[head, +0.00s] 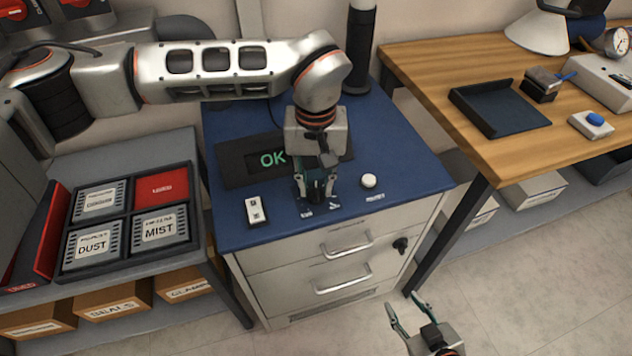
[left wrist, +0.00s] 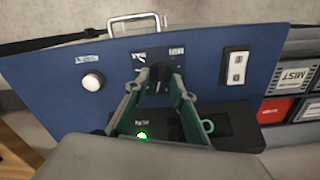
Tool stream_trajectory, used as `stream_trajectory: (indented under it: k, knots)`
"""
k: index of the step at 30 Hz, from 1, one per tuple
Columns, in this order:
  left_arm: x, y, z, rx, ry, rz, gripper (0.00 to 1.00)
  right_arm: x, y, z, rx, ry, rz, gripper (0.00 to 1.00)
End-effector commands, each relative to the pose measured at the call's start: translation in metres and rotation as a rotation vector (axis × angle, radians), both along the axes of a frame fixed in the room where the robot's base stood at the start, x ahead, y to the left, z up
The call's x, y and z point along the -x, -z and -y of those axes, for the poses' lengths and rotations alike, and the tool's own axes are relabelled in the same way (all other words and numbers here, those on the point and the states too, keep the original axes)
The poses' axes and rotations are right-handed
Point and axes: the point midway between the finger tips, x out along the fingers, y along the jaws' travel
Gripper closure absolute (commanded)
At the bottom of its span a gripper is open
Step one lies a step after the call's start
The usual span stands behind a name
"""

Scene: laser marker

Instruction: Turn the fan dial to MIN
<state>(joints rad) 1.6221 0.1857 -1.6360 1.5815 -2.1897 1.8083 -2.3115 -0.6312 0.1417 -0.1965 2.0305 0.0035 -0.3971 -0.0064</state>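The fan dial (left wrist: 158,75) is a small black knob on the blue top of the cabinet, between the fingers of my left gripper (left wrist: 158,84) in the left wrist view. In the head view my left gripper (head: 315,186) points down over the dial, which is largely hidden by the fingers. The fingers stand apart on both sides of the knob; I cannot tell whether they touch it. Small white labels lie beside the dial, too small to read surely, and its pointer direction is unclear. My right gripper (head: 410,316) is open and empty, low in front of the cabinet.
A black display (head: 238,162) reading OK lies behind the dial. A white rocker switch (head: 255,211) and a round white button (head: 368,180) flank it. A tray of labelled plates (head: 127,217) is at left, a wooden table (head: 440,75) at right.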

Motion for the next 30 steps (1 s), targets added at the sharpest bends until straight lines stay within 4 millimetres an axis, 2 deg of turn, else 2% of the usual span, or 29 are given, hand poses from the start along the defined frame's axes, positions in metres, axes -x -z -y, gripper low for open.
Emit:
stream_trajectory:
  k: [8,9,12,23,30]
  knots:
    - [0.000,0.002,0.000,0.001,0.000,0.002,0.76,-0.007,-0.005,0.000,0.000,0.001,0.014,0.60]
    - [0.000,0.002,0.000,0.001,0.000,0.001,0.78,-0.008,-0.005,0.000,0.000,0.000,0.015,0.60]
    - [0.000,0.002,0.000,0.001,0.000,0.001,1.00,-0.008,-0.005,0.000,0.000,0.001,0.015,0.60]
    - [0.000,0.002,0.000,0.000,-0.018,0.001,1.00,-0.007,-0.006,0.000,-0.001,0.001,0.014,0.60]
    - [0.000,0.000,0.000,0.000,-0.124,0.003,1.00,-0.007,-0.011,0.000,-0.006,0.003,0.015,0.60]
